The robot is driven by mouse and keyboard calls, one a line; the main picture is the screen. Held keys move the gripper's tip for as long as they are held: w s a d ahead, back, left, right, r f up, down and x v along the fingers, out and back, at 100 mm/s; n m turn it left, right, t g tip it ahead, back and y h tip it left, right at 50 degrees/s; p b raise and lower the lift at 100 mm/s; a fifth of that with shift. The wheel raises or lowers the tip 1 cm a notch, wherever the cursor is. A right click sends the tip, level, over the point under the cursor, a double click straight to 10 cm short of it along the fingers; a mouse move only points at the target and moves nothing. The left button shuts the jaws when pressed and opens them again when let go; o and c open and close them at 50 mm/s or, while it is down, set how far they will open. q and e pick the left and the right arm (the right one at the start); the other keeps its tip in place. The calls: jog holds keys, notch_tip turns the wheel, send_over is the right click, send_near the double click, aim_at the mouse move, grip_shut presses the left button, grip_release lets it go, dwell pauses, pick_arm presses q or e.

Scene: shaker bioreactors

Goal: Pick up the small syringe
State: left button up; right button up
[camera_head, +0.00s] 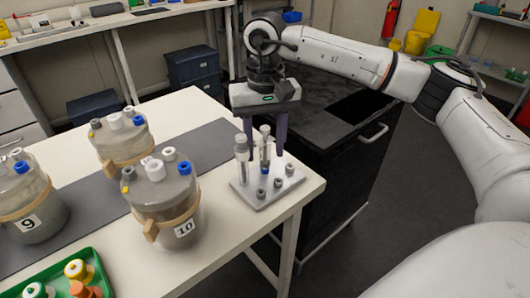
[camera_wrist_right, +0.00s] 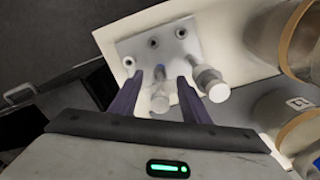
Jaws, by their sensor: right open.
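A light grey rack (camera_head: 246,196) stands near the table's right corner with two upright syringes in it. The larger-looking syringe (camera_head: 242,163) is at the left. The small syringe (camera_head: 265,143) is beside it, further back. My right gripper (camera_head: 264,153) points down over the rack, open, its two dark fingers on either side of the small syringe. In the right wrist view the small syringe (camera_wrist_right: 159,98) shows between the fingers, with a gap on both sides. The other syringe (camera_wrist_right: 212,86) is just outside the right finger. My left gripper is not in view.
Bioreactor vessels, including number 10 (camera_head: 166,203) and number 9 (camera_head: 31,214), stand left of the rack on the white table (camera_head: 240,245). A green tray (camera_head: 104,284) is at the front left. A black cabinet (camera_head: 330,120) stands behind the table corner.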

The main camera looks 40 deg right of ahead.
jog(key=c, duration=0.7)
jog(key=shift+c, duration=0.2)
notch_tip(320, 180, up, 10)
jog(key=shift+r, duration=0.1)
